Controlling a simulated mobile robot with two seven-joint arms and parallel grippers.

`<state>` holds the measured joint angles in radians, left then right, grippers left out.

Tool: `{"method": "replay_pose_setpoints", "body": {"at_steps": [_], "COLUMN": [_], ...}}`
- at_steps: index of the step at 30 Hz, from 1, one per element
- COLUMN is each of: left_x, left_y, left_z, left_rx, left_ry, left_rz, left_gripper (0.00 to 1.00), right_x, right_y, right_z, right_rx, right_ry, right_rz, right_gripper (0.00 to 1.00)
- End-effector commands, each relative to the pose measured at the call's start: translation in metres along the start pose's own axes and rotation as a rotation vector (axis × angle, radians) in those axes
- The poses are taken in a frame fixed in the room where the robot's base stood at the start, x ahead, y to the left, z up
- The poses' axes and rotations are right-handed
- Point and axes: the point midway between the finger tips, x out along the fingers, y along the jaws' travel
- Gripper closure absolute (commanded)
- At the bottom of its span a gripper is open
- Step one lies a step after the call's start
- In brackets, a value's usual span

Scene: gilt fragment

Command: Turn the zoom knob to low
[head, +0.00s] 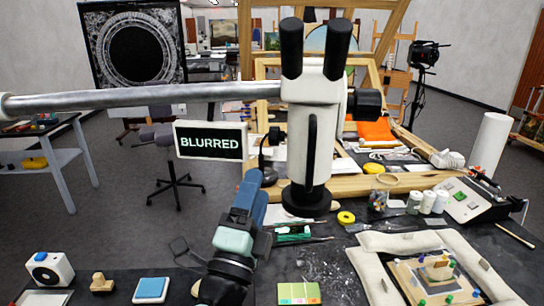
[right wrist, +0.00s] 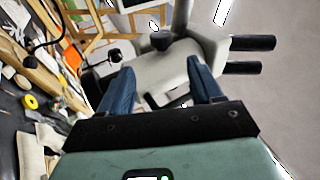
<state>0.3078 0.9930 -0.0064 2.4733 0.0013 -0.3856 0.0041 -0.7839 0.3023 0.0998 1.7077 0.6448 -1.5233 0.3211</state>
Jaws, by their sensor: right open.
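A cream stereo microscope (head: 297,140) with two black eyepieces hangs from a grey boom arm in the middle of the head view. A black knob (head: 366,104) sticks out of its right side; I cannot read any zoom marking on it. My right gripper (head: 257,182), with blue fingers, is just left of the microscope's lower body. In the right wrist view it (right wrist: 165,78) is open, with the microscope body (right wrist: 165,72) beyond and between its fingertips. Nothing is held. Another dark knob (right wrist: 160,40) shows by the boom there. My left gripper is out of view.
A panel reading "BLURRED" (head: 209,141) hangs left of the microscope. The dark table below holds a yellow tape roll (head: 346,217), white jars (head: 428,201), a cushion with fragments (head: 375,270) and a control box (head: 462,199). A ring-image screen (head: 133,45) stands behind.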

Motion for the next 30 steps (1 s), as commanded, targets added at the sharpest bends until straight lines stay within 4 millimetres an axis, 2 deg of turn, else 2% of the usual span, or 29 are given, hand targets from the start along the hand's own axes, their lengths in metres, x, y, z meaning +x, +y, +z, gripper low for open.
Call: {"method": "replay_pose_setpoints", "body": {"at_steps": [5, 15, 19, 24, 30], "left_x": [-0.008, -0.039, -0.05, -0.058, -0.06], "left_y": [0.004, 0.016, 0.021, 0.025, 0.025], "left_z": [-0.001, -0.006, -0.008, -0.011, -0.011], "left_rx": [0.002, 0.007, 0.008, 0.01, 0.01], "left_ry": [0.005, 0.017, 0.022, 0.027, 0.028], "left_rz": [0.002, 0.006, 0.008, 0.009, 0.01], "left_gripper": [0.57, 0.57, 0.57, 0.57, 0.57], "right_x": [0.018, 0.09, 0.112, 0.129, 0.134], "right_y": [-0.003, -0.006, -0.006, -0.005, -0.004], "right_z": [0.0, 0.0, 0.0, 0.001, 0.001], "right_rx": [0.001, -0.001, 0.0, 0.0, 0.001], "right_ry": [-0.005, -0.004, -0.004, -0.005, -0.005], "right_rz": [-0.014, -0.014, -0.014, -0.012, -0.011], "right_gripper": [0.35, 0.35, 0.35, 0.35, 0.35]}}
